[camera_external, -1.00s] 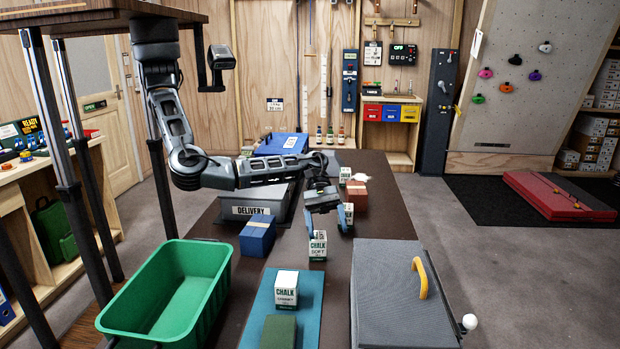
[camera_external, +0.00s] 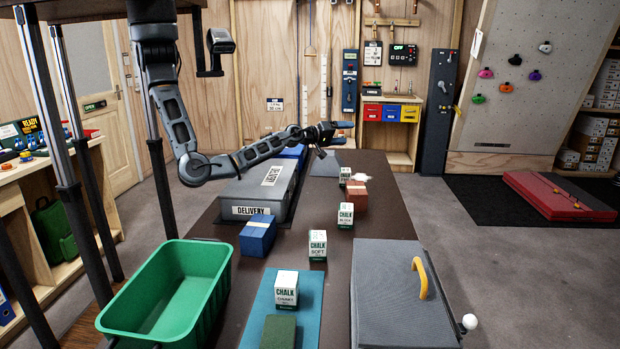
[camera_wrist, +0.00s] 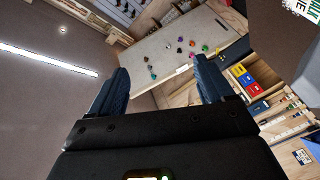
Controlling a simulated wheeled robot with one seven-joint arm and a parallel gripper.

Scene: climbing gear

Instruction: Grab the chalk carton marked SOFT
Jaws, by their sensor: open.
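The chalk carton marked SOFT (camera_external: 317,246) stands upright on the dark table, a small white and green box right of the blue box. Another chalk carton (camera_external: 286,289), whose label seems to read CHUNKY, stands on the blue mat nearer the camera. A third chalk carton (camera_external: 345,215) stands behind the SOFT one, to its right. My gripper (camera_external: 345,133) is open and empty, raised high beyond the cartons and pointing away from them. In the wrist view my open fingers (camera_wrist: 162,88) frame the far wall and climbing board; no SOFT carton shows there.
A grey DELIVERY case (camera_external: 262,190) and a blue box (camera_external: 257,236) lie left of the SOFT carton. A green bin (camera_external: 218,262) stands front left. A grey case with a yellow handle (camera_external: 422,278) fills the front right. A reddish box (camera_external: 357,196) stands farther back.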

